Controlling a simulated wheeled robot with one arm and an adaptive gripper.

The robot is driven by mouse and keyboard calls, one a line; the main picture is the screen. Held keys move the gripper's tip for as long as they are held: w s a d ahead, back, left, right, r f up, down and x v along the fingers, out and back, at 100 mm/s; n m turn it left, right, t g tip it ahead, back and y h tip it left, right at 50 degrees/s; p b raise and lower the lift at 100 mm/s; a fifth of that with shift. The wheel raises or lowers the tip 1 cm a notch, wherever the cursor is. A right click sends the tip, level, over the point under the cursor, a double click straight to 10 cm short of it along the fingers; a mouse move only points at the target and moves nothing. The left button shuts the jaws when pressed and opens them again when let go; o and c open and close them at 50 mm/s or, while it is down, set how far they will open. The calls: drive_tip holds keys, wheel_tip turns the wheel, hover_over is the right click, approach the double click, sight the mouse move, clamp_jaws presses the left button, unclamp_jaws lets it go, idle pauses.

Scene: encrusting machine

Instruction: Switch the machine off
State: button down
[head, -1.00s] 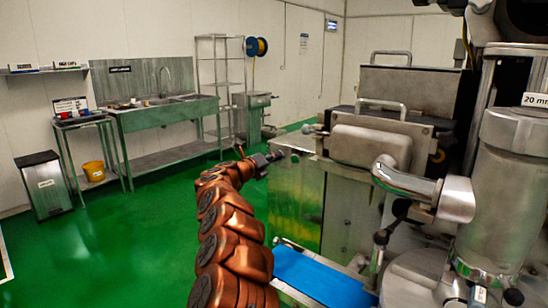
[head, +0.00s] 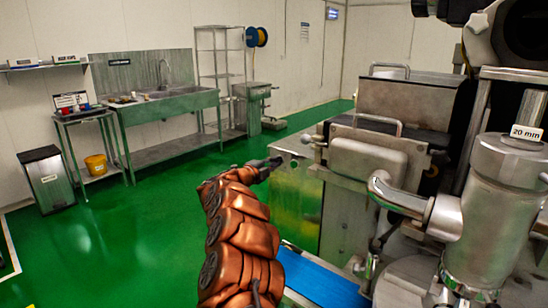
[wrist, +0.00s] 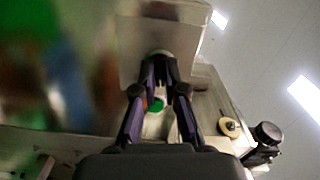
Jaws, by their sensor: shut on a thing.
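The steel encrusting machine (head: 300,210) fills the right of the head view. My gripper (head: 272,161) is at the upper left edge of its steel cabinet. In the wrist view my gripper (wrist: 158,62) has its two dark fingers closed together at the tips on a small pale, rounded part (wrist: 158,54) in front of a light metal plate (wrist: 190,35). I cannot tell for sure whether that part is the switch. A green round button (wrist: 157,104) shows between the fingers, with a bit of orange beside it.
A black knob (wrist: 267,132) and a brass-coloured disc (wrist: 229,127) sit right of my fingers. A blue belt (head: 320,278) lies in front of the machine. A sink table (head: 170,105), side table (head: 85,120) and bin (head: 47,178) stand left. The green floor between is clear.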

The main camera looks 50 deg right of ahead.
drive_tip(key=n+p, duration=0.4)
drive_tip(key=n, duration=0.1)
drive_tip(key=shift+r+n+p, duration=0.1)
drive_tip(key=shift+n+p, duration=0.25)
drive_tip(key=shift+n, duration=0.05)
idle(0.4)
drive_tip(key=c, duration=1.2)
unclamp_jaws()
drive_tip(key=shift+c, duration=0.2)
drive_tip(key=s+a, duration=0.1)
drive_tip(key=a, duration=1.1)
